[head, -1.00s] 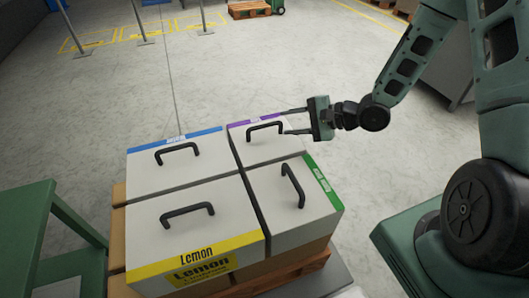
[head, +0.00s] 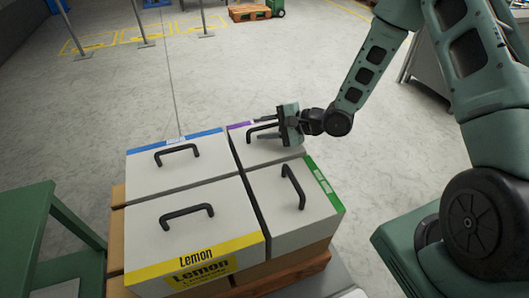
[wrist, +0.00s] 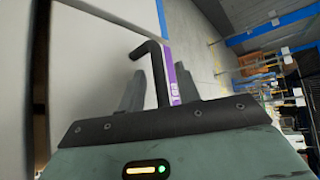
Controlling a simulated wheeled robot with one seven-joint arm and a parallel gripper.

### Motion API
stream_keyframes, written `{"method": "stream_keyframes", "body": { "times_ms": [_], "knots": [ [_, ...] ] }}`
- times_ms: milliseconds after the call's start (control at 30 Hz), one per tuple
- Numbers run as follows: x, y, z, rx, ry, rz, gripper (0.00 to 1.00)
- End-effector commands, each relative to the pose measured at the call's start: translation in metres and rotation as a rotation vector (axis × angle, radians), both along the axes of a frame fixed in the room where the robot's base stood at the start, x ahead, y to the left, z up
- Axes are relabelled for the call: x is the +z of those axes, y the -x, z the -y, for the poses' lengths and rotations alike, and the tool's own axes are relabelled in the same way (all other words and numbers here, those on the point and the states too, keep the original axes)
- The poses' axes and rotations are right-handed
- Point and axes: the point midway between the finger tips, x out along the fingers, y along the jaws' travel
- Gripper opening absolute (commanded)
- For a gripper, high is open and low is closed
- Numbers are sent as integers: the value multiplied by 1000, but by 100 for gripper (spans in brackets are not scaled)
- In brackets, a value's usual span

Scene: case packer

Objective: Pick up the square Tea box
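The box with the purple strip (head: 240,148) is at the back right of a group of white-topped boxes in the head view. It looks like the Tea box, but its label is too small to read surely. Its black handle (head: 262,127) stands up from the top. My gripper (head: 266,131) is level over this box, coming from the right. In the wrist view the handle (wrist: 157,62) lies between the two spread fingers of my gripper (wrist: 158,76), with a gap visible on both sides.
The blue-striped box (head: 150,170) stands to the left, the yellow Lemon box (head: 185,235) at the front left, and the green-striped box (head: 280,225) at the front right, with narrow gaps between. They rest on a wooden pallet (head: 310,268). A green frame (head: 35,215) is at far left.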

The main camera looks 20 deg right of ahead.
Motion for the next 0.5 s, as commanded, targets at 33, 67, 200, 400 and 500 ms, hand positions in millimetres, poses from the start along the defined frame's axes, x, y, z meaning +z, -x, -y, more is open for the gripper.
{"method": "stream_keyframes", "body": {
  "times_ms": [33,67,200,400,500],
  "knots": [
    [0,0,0,0,0,0,18],
    [0,0,0,0,0,0,10],
    [0,0,0,0,0,0,0],
    [0,0,0,0,0,0,0],
    [0,0,0,0,0,0,0]
  ]
}}
